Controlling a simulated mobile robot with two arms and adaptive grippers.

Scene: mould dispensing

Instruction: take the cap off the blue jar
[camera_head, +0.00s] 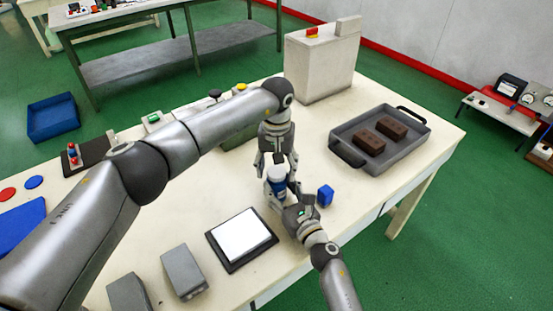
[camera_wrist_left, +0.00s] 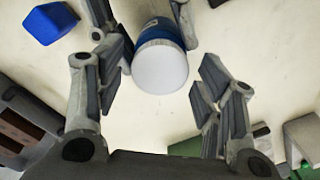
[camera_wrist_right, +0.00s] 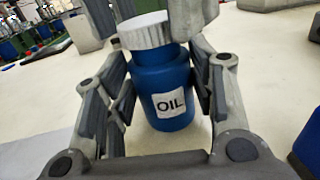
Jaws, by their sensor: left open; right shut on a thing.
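The blue jar (camera_wrist_right: 172,95) stands upright on the table with an "OIL" label and a white cap (camera_wrist_right: 145,30) on top. My right gripper (camera_wrist_right: 160,85) is shut on the jar's body from the side. My left gripper (camera_wrist_left: 155,90) is above the jar, pointing down, with its fingers open. In the left wrist view the white cap (camera_wrist_left: 160,67) lies between and slightly beyond the left fingers, with a gap to them. In the head view the jar (camera_head: 276,187) is partly hidden by both grippers, and its cap (camera_head: 276,172) shows between the left fingers.
A small blue block (camera_head: 325,195) stands just right of my right gripper. A grey tray (camera_head: 405,160) with two brown blocks lies farther right. A white pad in a dark frame (camera_head: 242,236) lies to the front left. A large pale box (camera_head: 320,65) stands at the back.

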